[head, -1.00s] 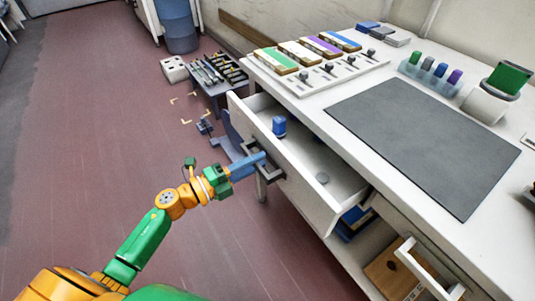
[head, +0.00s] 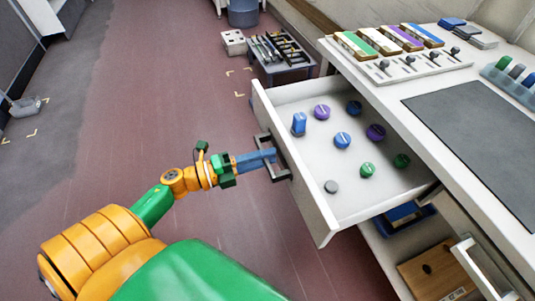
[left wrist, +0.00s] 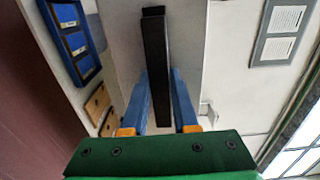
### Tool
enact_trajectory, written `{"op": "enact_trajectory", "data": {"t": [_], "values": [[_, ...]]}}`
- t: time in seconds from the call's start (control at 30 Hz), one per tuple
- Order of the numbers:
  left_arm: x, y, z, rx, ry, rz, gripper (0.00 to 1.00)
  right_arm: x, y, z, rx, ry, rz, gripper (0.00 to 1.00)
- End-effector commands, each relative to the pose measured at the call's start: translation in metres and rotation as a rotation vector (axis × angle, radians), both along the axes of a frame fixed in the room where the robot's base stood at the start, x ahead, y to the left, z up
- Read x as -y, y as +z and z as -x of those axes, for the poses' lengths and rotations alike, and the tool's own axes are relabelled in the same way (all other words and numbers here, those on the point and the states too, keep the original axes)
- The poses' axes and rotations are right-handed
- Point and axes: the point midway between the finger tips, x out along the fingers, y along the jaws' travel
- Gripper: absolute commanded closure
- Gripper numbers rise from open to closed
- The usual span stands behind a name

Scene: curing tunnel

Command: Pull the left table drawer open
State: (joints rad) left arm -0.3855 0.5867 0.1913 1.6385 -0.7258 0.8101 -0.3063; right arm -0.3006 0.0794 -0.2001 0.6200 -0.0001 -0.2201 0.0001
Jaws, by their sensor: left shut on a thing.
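The left table drawer (head: 318,214) is white and stands well out from the white table (head: 385,70). Its dark bar handle (head: 279,158) is on the front panel. My left gripper (head: 270,157) has its blue fingers on this handle. In the left wrist view the two fingers lie on either side of the dark handle bar (left wrist: 157,70), shut on it. My right gripper is not in view.
Below the drawer, a blue tray (head: 404,217) and a wooden board (head: 437,272) sit in the table. A dark mat (head: 480,130) and a rack of coloured blocks (head: 395,55) lie on top.

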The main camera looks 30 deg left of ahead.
Motion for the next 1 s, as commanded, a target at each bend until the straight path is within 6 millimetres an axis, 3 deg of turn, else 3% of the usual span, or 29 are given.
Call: {"op": "enact_trajectory", "data": {"t": [0.27, 0.3, 0.4, 0.73, 1.0], "values": [[-0.001, 0.001, 0.000, 0.001, 0.002, 0.000, 1.00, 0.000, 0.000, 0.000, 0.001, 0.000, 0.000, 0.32], [-0.001, 0.001, 0.000, 0.001, 0.002, 0.000, 0.70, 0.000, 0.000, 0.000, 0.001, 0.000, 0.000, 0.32], [-0.001, 0.001, 0.000, 0.001, 0.001, 0.000, 0.43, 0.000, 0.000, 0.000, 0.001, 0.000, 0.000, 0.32], [-0.003, -0.001, 0.003, -0.001, 0.001, -0.001, 0.43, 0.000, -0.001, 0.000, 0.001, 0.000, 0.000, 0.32], [-0.036, -0.002, 0.046, -0.003, 0.002, -0.001, 0.43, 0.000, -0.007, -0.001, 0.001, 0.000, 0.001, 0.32]]}}
